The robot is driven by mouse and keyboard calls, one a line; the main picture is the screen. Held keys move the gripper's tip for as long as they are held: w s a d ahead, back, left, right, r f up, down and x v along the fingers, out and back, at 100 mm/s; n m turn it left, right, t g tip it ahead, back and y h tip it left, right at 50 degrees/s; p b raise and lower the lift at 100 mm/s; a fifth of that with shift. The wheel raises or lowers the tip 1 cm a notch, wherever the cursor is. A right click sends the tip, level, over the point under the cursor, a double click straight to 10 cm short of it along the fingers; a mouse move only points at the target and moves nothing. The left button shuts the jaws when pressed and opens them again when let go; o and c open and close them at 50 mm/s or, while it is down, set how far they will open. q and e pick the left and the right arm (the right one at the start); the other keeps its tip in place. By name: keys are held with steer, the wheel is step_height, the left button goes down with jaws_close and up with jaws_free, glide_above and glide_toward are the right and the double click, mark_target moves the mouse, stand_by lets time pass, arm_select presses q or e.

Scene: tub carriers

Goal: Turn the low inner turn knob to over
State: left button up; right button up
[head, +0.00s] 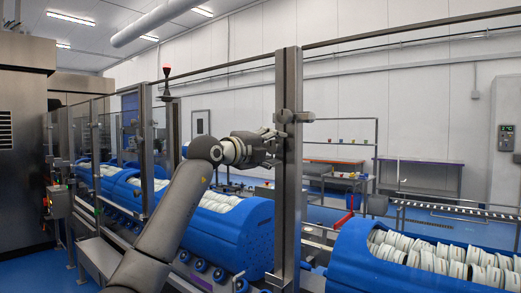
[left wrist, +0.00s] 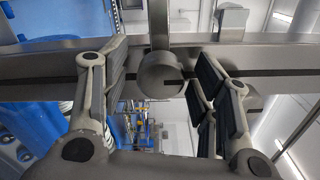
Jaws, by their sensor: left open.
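A round grey metal turn knob (left wrist: 160,75) sits on a steel post in the left wrist view, between the two fingers of my left gripper (left wrist: 164,82). The fingers stand apart on either side of it, with a gap visible on both sides. In the head view my left gripper (head: 272,143) is at the left side of the upright steel post (head: 288,200). A small knob (head: 284,116) shows on the post just above the fingers; I cannot tell if it is the same one. My right gripper is out of view.
Blue tub carriers (head: 245,235) filled with white rolls stand behind my left arm, and another blue carrier (head: 350,245) stands at the right. A horizontal rail (head: 400,30) runs off the post top. Clear panels and posts line the left side.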

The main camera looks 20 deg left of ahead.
arm_select(q)
steer(key=v, duration=1.1)
steer(key=shift+s+a, duration=0.15)
steer(key=shift+s, duration=0.2)
